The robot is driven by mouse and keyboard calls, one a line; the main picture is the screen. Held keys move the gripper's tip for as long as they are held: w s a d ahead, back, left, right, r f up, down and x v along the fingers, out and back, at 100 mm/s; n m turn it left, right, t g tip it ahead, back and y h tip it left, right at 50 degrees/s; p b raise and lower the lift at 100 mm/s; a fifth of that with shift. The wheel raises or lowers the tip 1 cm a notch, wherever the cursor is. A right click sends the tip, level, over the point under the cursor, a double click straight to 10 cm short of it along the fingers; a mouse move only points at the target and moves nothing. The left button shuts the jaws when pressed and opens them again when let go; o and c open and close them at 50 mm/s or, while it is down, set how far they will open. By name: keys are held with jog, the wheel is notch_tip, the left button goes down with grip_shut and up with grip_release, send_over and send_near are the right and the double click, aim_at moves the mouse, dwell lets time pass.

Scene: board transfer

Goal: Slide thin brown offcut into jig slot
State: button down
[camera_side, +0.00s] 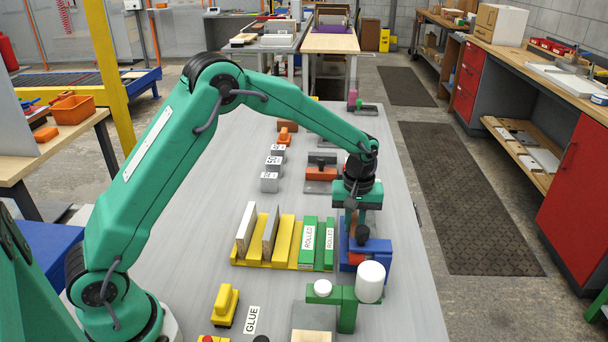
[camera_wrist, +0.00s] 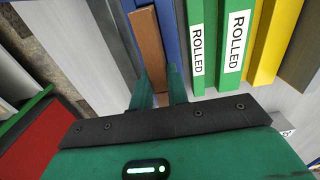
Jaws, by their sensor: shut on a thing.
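The thin brown offcut (camera_wrist: 148,45) is between the two fingers of my gripper (camera_wrist: 158,88) in the wrist view, and the gripper is shut on it. Blue walls of the jig (camera_wrist: 170,28) show on both sides of the offcut's far end. In the side view my gripper (camera_side: 357,225) points down at the blue jig (camera_side: 377,262), which stands right of the green boards. The fingers and jig hide most of the offcut there. I cannot tell how deep it sits in the slot.
A green fixture with a white roller (camera_side: 370,282) stands close in front. Bare table lies right of the jig.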

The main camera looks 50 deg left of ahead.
aim_at(354, 221)
jog(key=shift+f, duration=0.5)
jog(key=c, duration=1.3)
grip_release()
notch_tip(354, 221, up, 7)
jog(key=shift+r, duration=0.35)
